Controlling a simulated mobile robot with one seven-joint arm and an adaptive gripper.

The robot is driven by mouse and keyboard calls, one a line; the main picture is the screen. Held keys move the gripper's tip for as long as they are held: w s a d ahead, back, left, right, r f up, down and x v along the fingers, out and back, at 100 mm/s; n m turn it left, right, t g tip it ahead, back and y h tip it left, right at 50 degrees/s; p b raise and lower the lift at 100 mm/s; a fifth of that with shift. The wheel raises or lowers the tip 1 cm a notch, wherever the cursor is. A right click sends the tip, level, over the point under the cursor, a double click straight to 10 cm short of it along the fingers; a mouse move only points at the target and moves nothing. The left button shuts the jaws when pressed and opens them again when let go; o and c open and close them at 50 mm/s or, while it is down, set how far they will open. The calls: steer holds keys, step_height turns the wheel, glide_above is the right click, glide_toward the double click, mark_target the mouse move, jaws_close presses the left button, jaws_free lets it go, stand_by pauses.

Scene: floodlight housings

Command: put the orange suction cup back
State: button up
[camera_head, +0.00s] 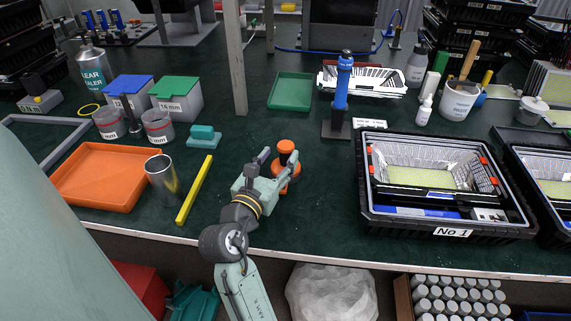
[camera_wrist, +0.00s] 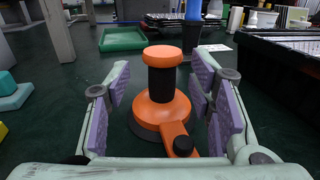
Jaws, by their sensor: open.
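The orange suction cup (camera_head: 287,160) stands upright on the dark green table, with a round knob on top and a dark rim below. In the wrist view the orange suction cup (camera_wrist: 162,95) is between my finger pads, with its side lever pointing towards me. My gripper (camera_head: 272,160) is open around it; a gap shows on each side in the wrist view (camera_wrist: 165,105), so the pads do not appear to touch it. The cup's place of return cannot be told from these frames.
An orange tray (camera_head: 74,199), a metal cup (camera_head: 161,180) and a yellow bar (camera_head: 194,190) lie to the left. A blue-handled tool on a stand (camera_head: 342,88) rises behind. A black crate marked No 1 (camera_head: 400,224) is to the right. A green tray (camera_head: 291,91) lies further back.

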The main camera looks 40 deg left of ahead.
mark_target(283, 152)
steer(key=x, duration=0.4)
steer(key=shift+w+p, duration=0.25)
steer(key=shift+p, duration=0.15)
steer(key=shift+d, duration=0.1)
steer(key=shift+c, duration=0.3)
jaws_close()
steer(key=shift+r, duration=0.15)
